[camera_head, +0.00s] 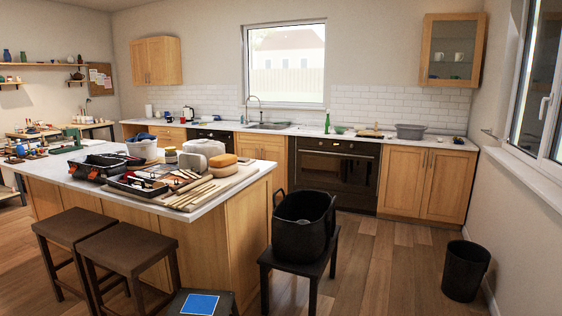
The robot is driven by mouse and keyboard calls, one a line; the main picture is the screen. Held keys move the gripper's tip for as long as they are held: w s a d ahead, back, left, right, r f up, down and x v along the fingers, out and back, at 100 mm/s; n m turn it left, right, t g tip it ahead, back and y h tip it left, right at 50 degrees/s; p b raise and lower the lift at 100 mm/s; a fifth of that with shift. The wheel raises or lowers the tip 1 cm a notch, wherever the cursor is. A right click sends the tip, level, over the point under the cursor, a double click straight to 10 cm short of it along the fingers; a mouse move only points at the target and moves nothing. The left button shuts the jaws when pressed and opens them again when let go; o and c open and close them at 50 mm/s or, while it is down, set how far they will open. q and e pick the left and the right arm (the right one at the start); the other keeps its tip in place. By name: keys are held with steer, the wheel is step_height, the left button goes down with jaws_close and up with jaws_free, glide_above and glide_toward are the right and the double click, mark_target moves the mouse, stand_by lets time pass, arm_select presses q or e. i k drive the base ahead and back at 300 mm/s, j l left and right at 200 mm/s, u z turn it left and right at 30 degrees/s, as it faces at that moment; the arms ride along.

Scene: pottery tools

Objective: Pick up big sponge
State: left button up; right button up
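A rounded orange-tan block that looks like the big sponge (222,165) lies on the kitchen island (256,172), near the right end of its top. It sits beside a white rounded tub (204,147) and behind a board with wooden tools. A second, lighter tan piece (193,162) lies just left of it and may be another sponge; I cannot tell for sure. Neither of my grippers shows in the head view, and nothing visible is touching the sponge.
Wooden pottery tools (190,189) and a black tool tray (138,184) crowd the island's front. Two dark stools (128,249) stand before it. A black tub (303,228) sits on a stool to its right. Wooden floor (400,275) is open between that tub and a black bin (466,270).

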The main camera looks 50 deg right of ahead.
mark_target(221, 160)
steer(key=z, duration=1.2)
